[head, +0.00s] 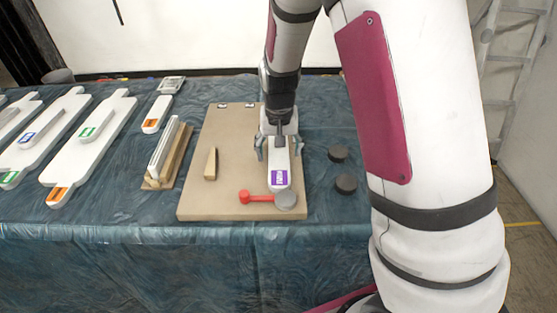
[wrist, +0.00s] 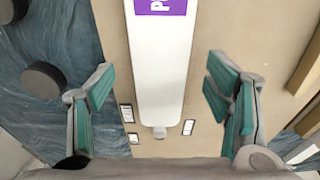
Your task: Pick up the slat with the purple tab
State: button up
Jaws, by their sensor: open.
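The slat with the purple tab (head: 283,165) is white and lies on a tan board (head: 225,206). Its purple tab (head: 279,178) faces up near its front end. In the wrist view the slat (wrist: 160,75) runs between my open fingers, with the purple tab at the top edge, partly cut off. My gripper (head: 272,148) is over the slat's rear part; in the wrist view my gripper (wrist: 165,105) has one finger on each side of the slat, with gaps. The fingers do not touch it. The exact height above the board is unclear.
A red lever with a grey disc (head: 262,197) lies by the slat's front end. A wooden wedge (head: 210,164) stands on the board's left. Black discs (head: 345,184) lie to the right. Several white slats with coloured tabs (head: 92,140) and a wooden rack (head: 171,160) are left.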

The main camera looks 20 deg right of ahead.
jog(key=shift+w+f, duration=0.2)
jog(key=shift+f, duration=0.95)
jog(key=c, duration=1.3)
jog(key=shift+c, duration=0.2)
